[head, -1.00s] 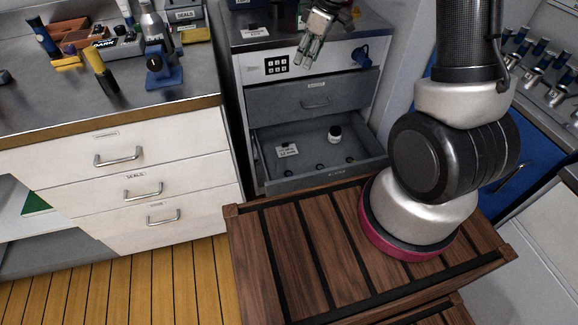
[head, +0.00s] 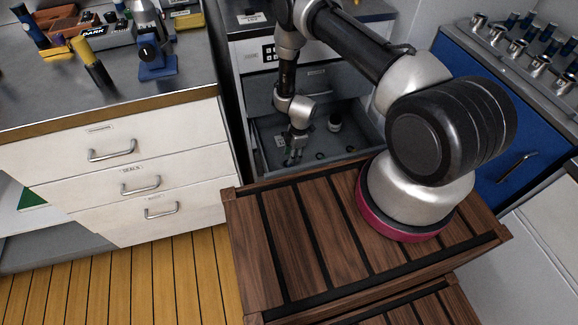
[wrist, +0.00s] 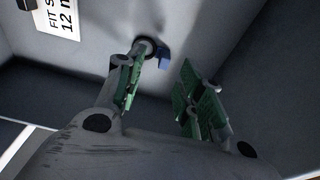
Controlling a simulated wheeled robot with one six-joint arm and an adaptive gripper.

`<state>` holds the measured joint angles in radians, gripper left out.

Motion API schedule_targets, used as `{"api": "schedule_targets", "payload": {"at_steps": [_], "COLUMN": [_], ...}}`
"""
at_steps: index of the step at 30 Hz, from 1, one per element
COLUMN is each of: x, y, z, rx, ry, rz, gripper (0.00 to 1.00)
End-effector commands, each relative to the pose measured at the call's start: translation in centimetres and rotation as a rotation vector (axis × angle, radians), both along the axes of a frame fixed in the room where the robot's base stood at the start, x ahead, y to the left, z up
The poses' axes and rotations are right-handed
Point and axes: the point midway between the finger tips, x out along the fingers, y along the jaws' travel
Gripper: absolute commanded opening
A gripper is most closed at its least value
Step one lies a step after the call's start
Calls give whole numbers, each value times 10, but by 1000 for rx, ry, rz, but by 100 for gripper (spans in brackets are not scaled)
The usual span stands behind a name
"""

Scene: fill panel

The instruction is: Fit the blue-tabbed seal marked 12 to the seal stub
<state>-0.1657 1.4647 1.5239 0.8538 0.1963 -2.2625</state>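My gripper (head: 294,156) reaches down into the open grey drawer (head: 357,130). In the wrist view its green-padded fingers (wrist: 163,82) are apart with nothing between them. A small dark ring with a blue tab (wrist: 164,60) lies on the drawer floor just beyond the fingertips, nearer the left finger, which partly covers it. Any number on the ring cannot be read. A white card (wrist: 60,18) beside it reads "FIT S…" and "12", cut off by the frame edge. I cannot make out the seal stub; my arm covers much of the cabinet front.
A dark-capped jar (head: 335,122) and small dark rings (head: 320,155) are also in the drawer. The drawer walls stand close around my gripper. A counter with tools (head: 190,60) is at left.

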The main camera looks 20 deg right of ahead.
Motion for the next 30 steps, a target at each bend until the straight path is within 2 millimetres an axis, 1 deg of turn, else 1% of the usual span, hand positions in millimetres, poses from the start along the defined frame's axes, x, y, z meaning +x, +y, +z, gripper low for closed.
{"api": "schedule_targets", "payload": {"at_steps": [9, 12, 15, 20, 21, 23, 24, 27, 30], "x": [-8, -8, -7, -7, -7, -7, -7, -7, -7], "y": [9, 11, 11, 11, 11, 11, 11, 11, 11], "z": [-45, -56, -60, -59, -59, -59, -59, -59, -59], "rx": [0, 0, 0, 1, 1, 1, 1, 1, 1], "ry": [1, 0, 0, 0, 0, 0, 0, 0, 0], "rz": [-2, -1, -1, -1, -2, -2, -2, -2, -2], "gripper": [38, 38, 38, 38, 34, 23, 16, 0, 0]}}
